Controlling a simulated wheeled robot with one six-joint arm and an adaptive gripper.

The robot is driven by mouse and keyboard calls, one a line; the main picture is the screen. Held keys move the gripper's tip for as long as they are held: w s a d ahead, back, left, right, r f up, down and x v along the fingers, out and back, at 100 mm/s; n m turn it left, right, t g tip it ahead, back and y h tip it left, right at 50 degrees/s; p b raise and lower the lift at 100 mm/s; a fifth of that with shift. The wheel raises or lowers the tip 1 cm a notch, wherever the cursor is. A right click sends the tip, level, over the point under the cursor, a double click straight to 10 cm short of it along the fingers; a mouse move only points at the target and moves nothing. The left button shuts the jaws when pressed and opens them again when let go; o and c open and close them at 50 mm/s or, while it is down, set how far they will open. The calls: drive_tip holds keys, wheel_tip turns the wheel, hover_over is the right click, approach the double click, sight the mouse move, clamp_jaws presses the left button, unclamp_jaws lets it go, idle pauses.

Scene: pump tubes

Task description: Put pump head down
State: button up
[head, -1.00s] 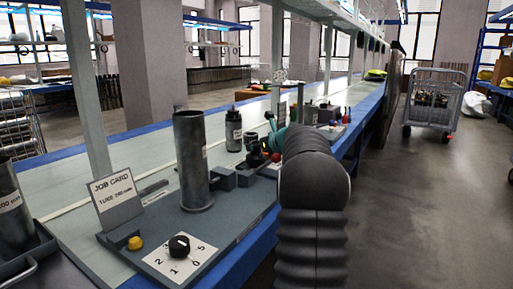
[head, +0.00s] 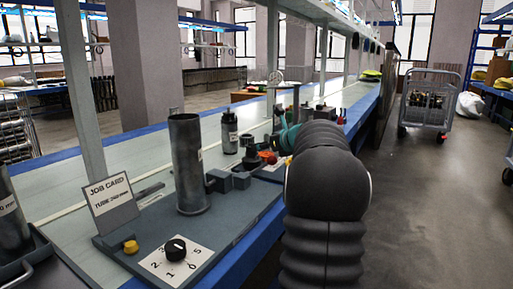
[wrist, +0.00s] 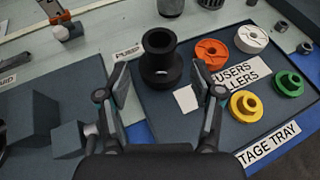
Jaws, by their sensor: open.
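The black pump head (wrist: 159,58), a cylinder on a wide round flange, stands upright at the left edge of a dark tray (wrist: 145,112) in the wrist view. A label reading PUMP (wrist: 128,50) lies just left of it. My gripper (wrist: 160,72) is open, with one finger on each side of the pump head. Whether either finger touches it I cannot tell. In the head view my arm hides most of this area. A dark piece with a red part (head: 268,157) shows beside the arm, too small to identify surely.
Orange (wrist: 211,54), white (wrist: 250,39), green (wrist: 288,83) and yellow (wrist: 245,105) round parts sit on the tray to the right. Dark blocks (wrist: 30,105) lie to the left. A grey tube (head: 187,165) stands upright by the job card (head: 112,200) and dial (head: 175,249).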

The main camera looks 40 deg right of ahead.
drive_tip(key=shift+v, duration=2.2)
